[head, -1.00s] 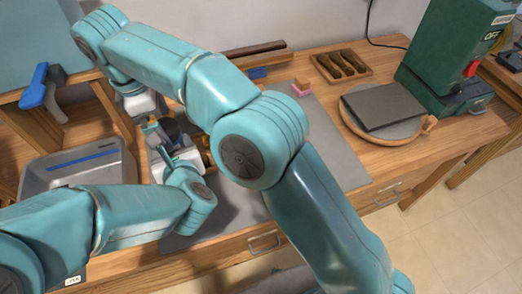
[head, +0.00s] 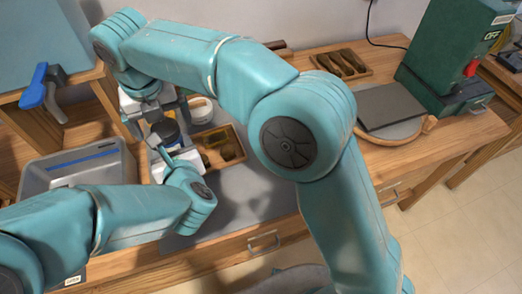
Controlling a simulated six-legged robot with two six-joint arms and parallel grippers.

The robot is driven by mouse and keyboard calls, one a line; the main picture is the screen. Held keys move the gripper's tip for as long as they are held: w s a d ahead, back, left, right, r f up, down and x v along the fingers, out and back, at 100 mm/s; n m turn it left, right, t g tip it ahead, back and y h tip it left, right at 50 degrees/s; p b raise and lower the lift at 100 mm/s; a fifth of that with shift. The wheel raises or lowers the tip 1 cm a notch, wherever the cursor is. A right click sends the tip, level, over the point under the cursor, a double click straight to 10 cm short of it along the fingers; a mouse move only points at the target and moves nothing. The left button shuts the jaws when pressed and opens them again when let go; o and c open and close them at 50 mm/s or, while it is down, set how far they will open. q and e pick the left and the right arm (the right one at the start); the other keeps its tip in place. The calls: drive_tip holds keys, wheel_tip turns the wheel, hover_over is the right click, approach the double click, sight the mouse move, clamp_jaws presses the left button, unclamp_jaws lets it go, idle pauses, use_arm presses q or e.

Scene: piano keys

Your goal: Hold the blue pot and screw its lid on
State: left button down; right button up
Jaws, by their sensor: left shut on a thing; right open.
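A dark round pot (head: 168,131) stands in the jaws of my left gripper (head: 170,147), above the left part of the grey mat. Its blue colour hardly shows, and I cannot tell whether the dark top is the lid or the pot's own mouth. My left gripper is shut on the pot from the near side. My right gripper (head: 162,112) is open, pointing down just above and behind the pot. Whether its fingers touch the top is too small to tell. I see no separate lid that I can be sure of.
A wooden tray with dark pieces (head: 238,155) lies right of the pot, with a small white round dish (head: 200,109) behind it. A grey metal bin (head: 75,170) stands left. A board on a round base (head: 392,106) and a green machine (head: 445,55) are right. My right arm hides mid-table.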

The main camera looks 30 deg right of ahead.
drive_tip(key=r, duration=0.4)
drive_tip(key=d+r, duration=0.1)
drive_tip(key=r, duration=0.1)
drive_tip(key=shift+w+r, duration=0.15)
drive_tip(key=shift+r, duration=0.25)
drive_tip(key=d+f+m, duration=0.4)
drive_tip(key=d+f, duration=0.2)
drive_tip(key=d, duration=0.7)
drive_tip(key=s+d+f+m+g, duration=0.1)
drive_tip(key=f+m, duration=0.6)
drive_tip(key=m, duration=0.7)
drive_tip(key=s+d+f+m+g, duration=0.1)
drive_tip(key=s+d+f+m, duration=0.3)
drive_tip(key=f+m, duration=0.4)
drive_tip(key=s+m, duration=0.1)
drive_tip(key=m, duration=0.4)
drive_tip(key=shift+s+d+f+m+g, duration=0.3)
drive_tip(key=shift+s+m+g, duration=0.1)
